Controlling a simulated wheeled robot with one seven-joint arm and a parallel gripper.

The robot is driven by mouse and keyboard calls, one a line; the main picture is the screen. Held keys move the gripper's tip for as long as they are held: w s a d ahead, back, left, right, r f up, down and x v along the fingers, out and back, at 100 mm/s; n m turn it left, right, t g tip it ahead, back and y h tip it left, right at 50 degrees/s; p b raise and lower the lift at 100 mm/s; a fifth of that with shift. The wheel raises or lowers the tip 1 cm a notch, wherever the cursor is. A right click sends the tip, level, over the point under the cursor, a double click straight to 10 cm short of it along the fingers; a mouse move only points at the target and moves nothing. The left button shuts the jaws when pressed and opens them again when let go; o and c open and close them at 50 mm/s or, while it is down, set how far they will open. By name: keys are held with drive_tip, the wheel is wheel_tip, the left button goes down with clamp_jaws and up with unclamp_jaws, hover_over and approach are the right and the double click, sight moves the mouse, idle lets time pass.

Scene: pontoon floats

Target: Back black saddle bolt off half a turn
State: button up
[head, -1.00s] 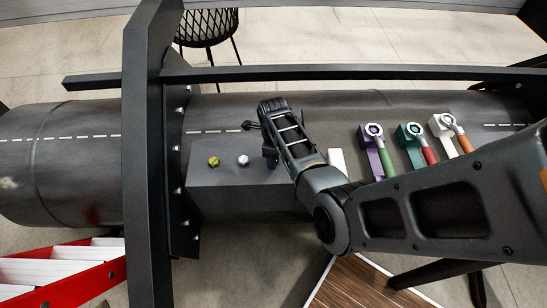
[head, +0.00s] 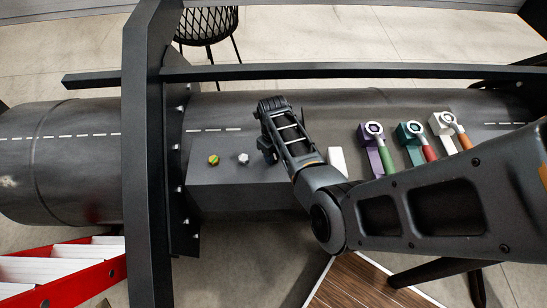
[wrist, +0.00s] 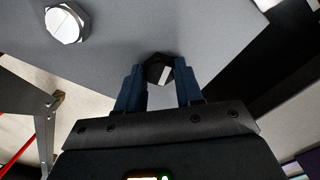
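The black saddle bolt (wrist: 155,66) shows in the wrist view, a dark hex head with a white mark on it. It sits between the two blue fingertips of my gripper (wrist: 159,76). In the head view, my gripper (head: 270,157) is over the right part of the grey block, and the arm hides the black bolt there.
A silver bolt (head: 243,158) and a yellow-green bolt (head: 213,160) stand on the grey block (head: 235,200), left of my gripper. Purple, teal and white blocks with handled tools (head: 415,140) are at right. A dark upright frame (head: 145,160) stands at left.

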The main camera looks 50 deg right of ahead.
drive_tip(key=c, duration=0.4)
drive_tip(key=n, duration=1.1)
drive_tip(key=shift+n, duration=0.6)
drive_tip(key=n, duration=0.2)
drive_tip(key=shift+n, duration=0.4)
drive_tip(key=n, duration=0.6)
drive_tip(key=shift+r, duration=0.1)
drive_tip(key=n, duration=0.3)
